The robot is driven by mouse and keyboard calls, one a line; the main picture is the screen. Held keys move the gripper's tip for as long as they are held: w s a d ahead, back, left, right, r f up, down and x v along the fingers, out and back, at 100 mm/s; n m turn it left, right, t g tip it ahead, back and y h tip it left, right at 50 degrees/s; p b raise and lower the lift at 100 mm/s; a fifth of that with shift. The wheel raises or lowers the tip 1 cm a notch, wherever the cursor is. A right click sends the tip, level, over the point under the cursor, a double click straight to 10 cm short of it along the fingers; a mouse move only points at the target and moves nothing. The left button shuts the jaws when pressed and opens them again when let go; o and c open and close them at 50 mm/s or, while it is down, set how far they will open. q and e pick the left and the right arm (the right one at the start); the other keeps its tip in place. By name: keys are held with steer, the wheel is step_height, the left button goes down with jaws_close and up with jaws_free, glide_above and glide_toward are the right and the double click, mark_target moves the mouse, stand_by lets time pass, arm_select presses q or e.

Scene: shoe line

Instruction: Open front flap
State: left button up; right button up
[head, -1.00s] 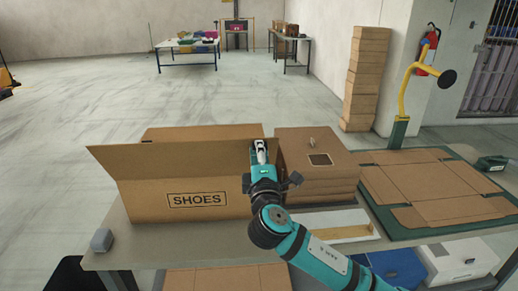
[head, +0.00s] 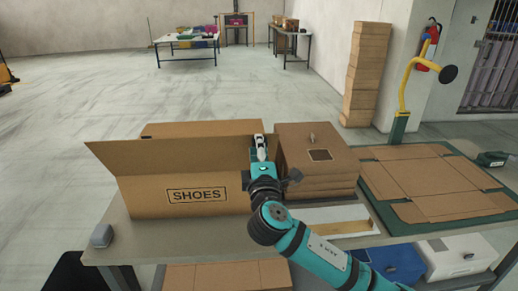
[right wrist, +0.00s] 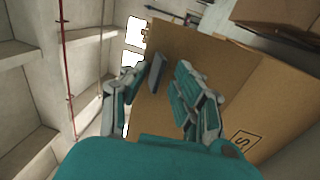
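The cardboard shoe box (head: 193,197) marked SHOES stands on the table, left of centre in the head view. Its front flap (head: 180,161) slants up from the front wall toward the camera, and its back flap (head: 203,130) shows behind. My right gripper (head: 257,143) is at the right end of the front flap, its fingers pointing away from the camera. In the right wrist view, its two fingers (right wrist: 170,76) are apart in front of brown cardboard (right wrist: 205,55), with nothing clearly held. I cannot tell whether they touch it. The box inside is hidden. My left gripper is not in view.
A stack of brown boxes (head: 318,180) stands close to the right of my gripper. A flat cardboard blank (head: 425,185) lies on a green mat (head: 400,228) further right. A white tray (head: 330,216) lies in front of the stack.

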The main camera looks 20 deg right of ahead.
steer(key=v, duration=1.2)
steer(key=shift+d, duration=0.1)
steer(key=shift+c, duration=0.3)
